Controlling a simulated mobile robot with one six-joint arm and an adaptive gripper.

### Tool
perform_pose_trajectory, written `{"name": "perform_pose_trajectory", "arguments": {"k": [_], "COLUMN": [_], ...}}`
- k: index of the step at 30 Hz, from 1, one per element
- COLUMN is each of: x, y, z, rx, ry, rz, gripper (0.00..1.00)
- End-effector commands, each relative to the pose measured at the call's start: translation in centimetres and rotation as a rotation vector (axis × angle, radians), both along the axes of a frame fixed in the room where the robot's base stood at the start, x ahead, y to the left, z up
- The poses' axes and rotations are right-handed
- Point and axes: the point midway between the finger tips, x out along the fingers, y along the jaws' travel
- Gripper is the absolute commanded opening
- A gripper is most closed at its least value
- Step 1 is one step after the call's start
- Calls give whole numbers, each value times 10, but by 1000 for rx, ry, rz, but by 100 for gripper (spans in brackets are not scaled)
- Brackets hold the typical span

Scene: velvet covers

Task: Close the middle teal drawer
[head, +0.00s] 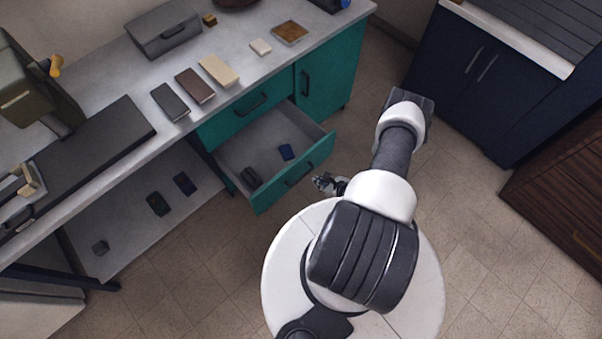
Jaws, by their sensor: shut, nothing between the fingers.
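The teal drawer (293,175) is pulled open from the teal cabinet below the grey counter. Its front has a dark handle (299,175). Inside its grey tray lie a small dark blue item (286,152) and a dark item (251,177). Another teal drawer (245,107) above it is shut, and a teal door (330,80) to the right is shut. My gripper (322,183) is shut and empty. In the picture it is just right of the open drawer's front, near the handle. My arm partly hides it, and I cannot tell whether it touches the drawer.
The counter (232,63) holds a grey box (163,27), several flat book-like items and a dark slab (95,150). A low shelf (125,215) at left holds small dark items. Navy cabinets (475,70) and a brown wooden unit (565,190) stand right. Tiled floor (480,240) is clear between.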

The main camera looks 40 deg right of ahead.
Motion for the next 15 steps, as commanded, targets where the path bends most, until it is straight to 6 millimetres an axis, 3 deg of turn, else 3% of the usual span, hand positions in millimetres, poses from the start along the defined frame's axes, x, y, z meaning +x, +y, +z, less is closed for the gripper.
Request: {"name": "perform_pose_trajectory", "arguments": {"k": [5,15], "x": [16,67], "y": [3,7], "z": [-18,-70], "rx": [-1,-2], "ry": [0,-2], "rz": [6,8], "gripper": [0,0]}}
